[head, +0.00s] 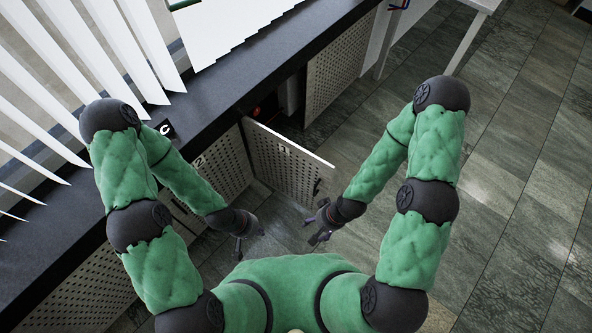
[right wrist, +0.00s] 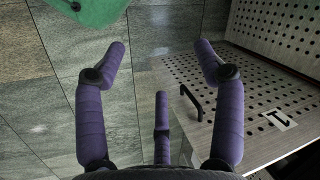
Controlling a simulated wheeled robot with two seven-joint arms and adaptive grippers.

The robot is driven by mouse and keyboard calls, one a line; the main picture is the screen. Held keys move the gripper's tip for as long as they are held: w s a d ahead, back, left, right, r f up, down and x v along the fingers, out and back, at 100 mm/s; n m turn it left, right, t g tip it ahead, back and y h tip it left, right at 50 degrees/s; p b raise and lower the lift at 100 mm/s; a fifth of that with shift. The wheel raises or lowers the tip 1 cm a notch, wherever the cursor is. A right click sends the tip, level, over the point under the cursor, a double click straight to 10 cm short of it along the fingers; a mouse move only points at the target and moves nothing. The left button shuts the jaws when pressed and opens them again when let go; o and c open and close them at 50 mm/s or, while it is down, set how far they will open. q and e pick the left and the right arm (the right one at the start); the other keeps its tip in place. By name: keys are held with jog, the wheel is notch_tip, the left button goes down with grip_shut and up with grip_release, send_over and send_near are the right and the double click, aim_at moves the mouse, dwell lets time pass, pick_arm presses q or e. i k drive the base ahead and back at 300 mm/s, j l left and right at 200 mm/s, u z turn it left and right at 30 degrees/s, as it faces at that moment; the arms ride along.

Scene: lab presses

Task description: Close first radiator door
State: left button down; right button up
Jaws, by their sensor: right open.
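The first radiator door (head: 285,160) is a perforated panel that stands open, swung out from the cabinet under the dark sill. Its number label shows in the right wrist view (right wrist: 278,120), where the door lies at the right with a dark handle (right wrist: 192,102). My right gripper (head: 318,228) is near the door's free edge, on the floor side. In the right wrist view (right wrist: 160,60) its purple fingers are spread and empty, with the handle beyond them. My left gripper (head: 246,240) is left of the door; its jaws are too small to read.
The dark sill (head: 225,118) runs diagonally above the cabinet. Door 2 (head: 215,172) appears closed beside the open one. Another perforated panel (head: 338,68) stands beyond the opening (head: 270,108). White blinds (head: 120,45) hang at the upper left. Tiled floor (head: 520,190) at the right is clear.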

aim_at(305, 178)
jog(key=j+z, duration=0.2)
jog(key=j, duration=0.55)
jog(key=j+z, duration=0.25)
jog(key=j, duration=0.55)
jog(key=k, duration=0.05)
